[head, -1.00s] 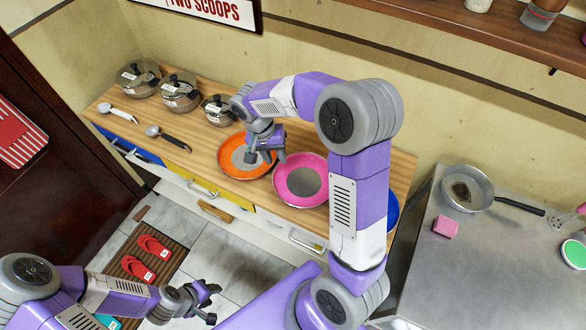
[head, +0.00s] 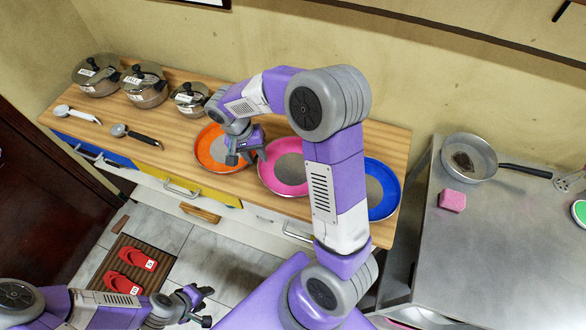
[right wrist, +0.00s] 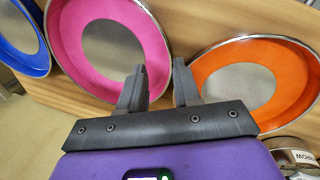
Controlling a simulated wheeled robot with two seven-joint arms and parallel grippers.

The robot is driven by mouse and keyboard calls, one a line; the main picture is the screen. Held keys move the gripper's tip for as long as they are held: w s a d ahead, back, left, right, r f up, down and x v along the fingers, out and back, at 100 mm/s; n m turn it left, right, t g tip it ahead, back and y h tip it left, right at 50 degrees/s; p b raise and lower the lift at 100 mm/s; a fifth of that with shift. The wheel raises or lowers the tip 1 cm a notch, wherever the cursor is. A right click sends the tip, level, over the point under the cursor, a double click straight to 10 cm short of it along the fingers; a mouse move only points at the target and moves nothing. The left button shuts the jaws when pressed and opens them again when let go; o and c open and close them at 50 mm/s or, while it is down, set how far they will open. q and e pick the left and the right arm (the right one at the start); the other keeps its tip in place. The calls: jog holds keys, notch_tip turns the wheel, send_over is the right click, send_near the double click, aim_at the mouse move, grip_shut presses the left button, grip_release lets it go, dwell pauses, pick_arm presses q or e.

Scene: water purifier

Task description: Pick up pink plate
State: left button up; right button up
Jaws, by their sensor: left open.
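The pink plate (head: 268,179), with a grey centre, lies on the wooden counter between the orange plate (head: 206,160) and the blue plate (head: 388,206). My right arm passes in front of its right side. In the right wrist view the pink plate (right wrist: 151,45) is at upper left, beyond the left finger. My right gripper (head: 247,156) is open and empty, above the gap between the orange and pink plates. Its two fingers (right wrist: 159,85) stand apart in the right wrist view. My left gripper (head: 207,306) is open and empty, low over the floor.
Several lidded pots (head: 144,88) stand at the counter's back left, with two ladle-like utensils (head: 135,134) before them. A metal worktop (head: 480,270) at right holds a frying pan (head: 470,158) and a pink sponge (head: 452,201). Red slippers (head: 137,258) lie on a floor mat.

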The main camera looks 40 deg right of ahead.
jog(key=x, duration=0.2)
jog(key=b+x, duration=0.1)
jog(key=x, duration=0.2)
jog(key=shift+w+a+b, duration=0.1)
jog(key=shift+a+b, duration=0.15)
jog(key=shift+b, duration=0.05)
jog(key=shift+r, duration=0.1)
jog(key=shift+c, duration=0.3)
grip_shut()
